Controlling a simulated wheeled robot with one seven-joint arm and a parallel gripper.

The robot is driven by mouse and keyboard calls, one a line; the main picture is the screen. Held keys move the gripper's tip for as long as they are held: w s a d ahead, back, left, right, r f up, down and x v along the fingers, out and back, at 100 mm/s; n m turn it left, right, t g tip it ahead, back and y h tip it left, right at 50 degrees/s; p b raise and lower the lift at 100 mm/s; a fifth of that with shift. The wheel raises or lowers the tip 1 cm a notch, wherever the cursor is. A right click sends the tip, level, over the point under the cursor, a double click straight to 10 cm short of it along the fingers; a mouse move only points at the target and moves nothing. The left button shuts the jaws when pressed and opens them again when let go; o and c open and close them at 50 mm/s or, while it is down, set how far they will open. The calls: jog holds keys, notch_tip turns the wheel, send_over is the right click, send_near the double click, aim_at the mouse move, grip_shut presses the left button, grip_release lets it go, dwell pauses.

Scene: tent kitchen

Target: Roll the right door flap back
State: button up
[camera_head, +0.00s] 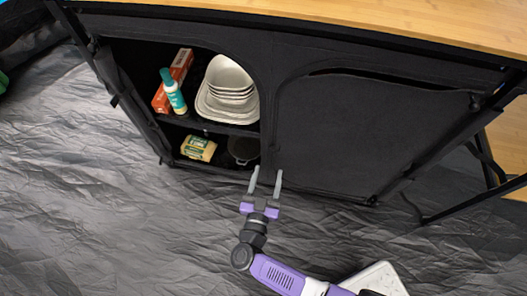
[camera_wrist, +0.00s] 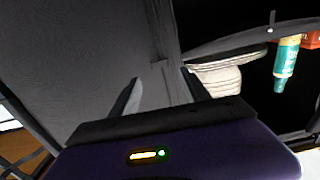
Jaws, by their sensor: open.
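The right door flap (camera_head: 370,135) is dark fabric and covers the right compartment of the black cabinet. Along its top edge a narrow dark gap shows between flap and frame. In the wrist view the flap (camera_wrist: 75,60) fills the left side. My gripper (camera_head: 266,175) is open and empty, its two grey fingers apart near the lower middle of the cabinet front, by the post left of the flap. In the wrist view my gripper (camera_wrist: 160,85) points at this post (camera_wrist: 165,45); I cannot tell whether it touches.
The left compartment is open. Its shelf holds stacked bowls (camera_head: 229,90), a teal bottle (camera_head: 173,92) and an orange box (camera_head: 181,68); below are a yellow package (camera_head: 198,148) and a dark pot (camera_head: 243,149). A wooden top (camera_head: 400,20) lies above. The wrinkled grey floor (camera_head: 90,200) is clear at left.

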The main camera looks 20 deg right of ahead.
aim_at(272, 151)
jog(key=shift+b+x, duration=1.25)
jog(key=shift+x, duration=2.7)
jog(key=shift+r, duration=0.1)
grip_shut()
jog(key=shift+a, duration=0.1)
